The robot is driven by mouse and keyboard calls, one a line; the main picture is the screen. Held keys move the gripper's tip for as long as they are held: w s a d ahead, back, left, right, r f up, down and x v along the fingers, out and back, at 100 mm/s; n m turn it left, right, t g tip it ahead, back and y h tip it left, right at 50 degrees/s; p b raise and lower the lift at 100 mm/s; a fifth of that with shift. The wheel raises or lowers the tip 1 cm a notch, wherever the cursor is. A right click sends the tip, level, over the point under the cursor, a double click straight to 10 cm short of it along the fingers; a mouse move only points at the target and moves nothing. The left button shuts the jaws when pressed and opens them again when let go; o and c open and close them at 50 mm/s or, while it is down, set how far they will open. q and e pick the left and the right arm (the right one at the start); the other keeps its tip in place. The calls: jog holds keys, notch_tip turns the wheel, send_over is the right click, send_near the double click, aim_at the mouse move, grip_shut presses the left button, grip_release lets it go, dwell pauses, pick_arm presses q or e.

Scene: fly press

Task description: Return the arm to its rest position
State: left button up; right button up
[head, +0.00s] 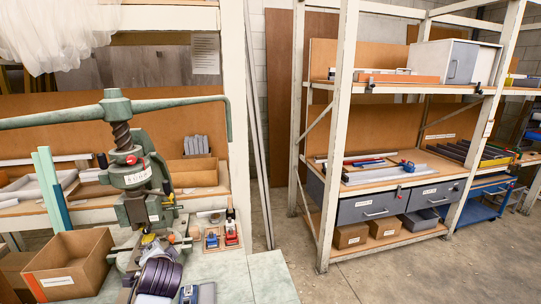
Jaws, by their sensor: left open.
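The green fly press (133,175) stands at the left on a pale bench. Its long arm (170,103) lies roughly level across the top of the dark screw (122,134), and its right end bends down into a handle (229,120). The left end of the arm runs out of the picture. My left gripper (150,243) seems to be the small dark and yellowish shape low in front of the press. It is open and well below the press arm, apart from the handle. Its fingers are too small and cluttered to make out clearly. My right gripper is not in view.
An open cardboard box (72,265) stands left of the press. A stack of dark purple discs (160,276) is at the bottom. Small red and blue items (231,234) lie right of the press. A white post (236,120) rises close behind the handle. Floor is clear at right.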

pick_arm(q)
jog(key=s+d+f+n+g+h, duration=0.2)
jog(key=s+d+f, duration=0.3)
jog(key=s, duration=0.4)
jog(key=s+d+f+n+g+h, duration=0.1)
jog(key=s+d+f+g+h, duration=0.15)
jog(key=s+f, duration=0.5)
jog(key=s+d+f+n+g+h, duration=0.25)
jog(key=s+f, duration=0.35)
jog(key=s, duration=0.3)
notch_tip(320, 180, down, 33)
jog(key=s+g, duration=0.1)
jog(key=s, duration=0.1)
jog(key=s+a+f, duration=0.1)
jog(key=s+f, duration=0.9)
jog(key=s, duration=0.1)
jog(key=s+a+f+m+g, duration=0.1)
jog(key=s+a+f, duration=0.1)
jog(key=s+f, duration=0.8)
jog(key=shift+s+a+y, duration=0.25)
jog(key=shift+s+y, duration=0.05)
jog(key=shift+s, duration=0.55)
